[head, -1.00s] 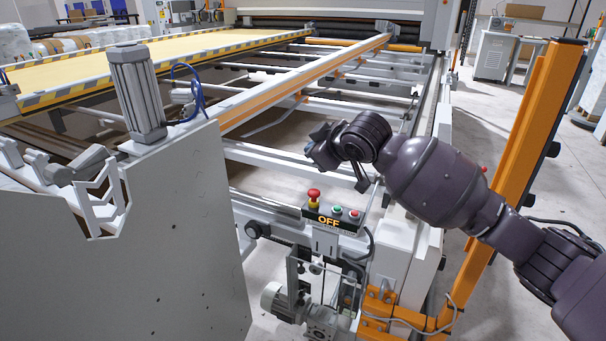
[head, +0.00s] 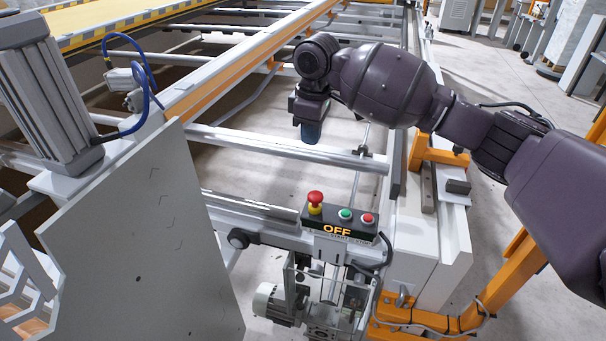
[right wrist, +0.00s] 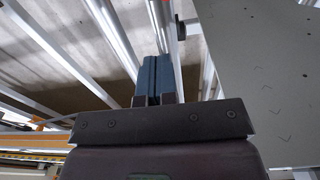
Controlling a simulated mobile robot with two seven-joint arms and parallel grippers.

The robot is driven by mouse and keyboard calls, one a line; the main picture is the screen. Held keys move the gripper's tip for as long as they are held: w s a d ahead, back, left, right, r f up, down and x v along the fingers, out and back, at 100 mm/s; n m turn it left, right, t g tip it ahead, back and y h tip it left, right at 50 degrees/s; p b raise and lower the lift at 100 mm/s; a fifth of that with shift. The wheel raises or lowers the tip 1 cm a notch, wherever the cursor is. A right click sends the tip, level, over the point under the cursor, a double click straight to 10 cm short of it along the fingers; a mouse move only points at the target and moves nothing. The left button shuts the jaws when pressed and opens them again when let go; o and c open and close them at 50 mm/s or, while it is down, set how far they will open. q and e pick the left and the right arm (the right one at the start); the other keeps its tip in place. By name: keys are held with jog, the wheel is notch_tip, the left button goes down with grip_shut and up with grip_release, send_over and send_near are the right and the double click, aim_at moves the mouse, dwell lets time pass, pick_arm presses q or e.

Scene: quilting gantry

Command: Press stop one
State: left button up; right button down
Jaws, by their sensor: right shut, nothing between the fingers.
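A dark control box (head: 340,226) with a lit "OFF" label sits on the machine's near frame in the head view. The fingers also show in the right wrist view (right wrist: 154,75), shut together and empty. My left gripper is in no view.
A grey panel (head: 140,235) stands left of the box. A white rail (head: 290,150) crosses behind it, near my right gripper. A motor (head: 275,302) is below the box, and an orange frame (head: 440,325) is at lower right.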

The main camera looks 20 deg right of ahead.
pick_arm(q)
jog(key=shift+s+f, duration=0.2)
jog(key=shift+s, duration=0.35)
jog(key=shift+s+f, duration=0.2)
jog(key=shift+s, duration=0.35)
pick_arm(e)
jog(key=shift+s+d+r, duration=0.15)
jog(key=shift+s+d, duration=0.05)
jog(key=shift+s, duration=0.25)
jog(key=shift+s+d+r, duration=0.1)
jog(key=shift+s+d, duration=0.1)
jog(key=shift+s, duration=0.25)
jog(key=shift+f, duration=0.1)
jog(key=b, duration=0.4)
send_near(315, 194)
jog(key=f, duration=0.7)
jog(key=shift+w+a+f, duration=0.1)
jog(key=shift+w+f, duration=0.1)
jog(key=shift+f, duration=0.05)
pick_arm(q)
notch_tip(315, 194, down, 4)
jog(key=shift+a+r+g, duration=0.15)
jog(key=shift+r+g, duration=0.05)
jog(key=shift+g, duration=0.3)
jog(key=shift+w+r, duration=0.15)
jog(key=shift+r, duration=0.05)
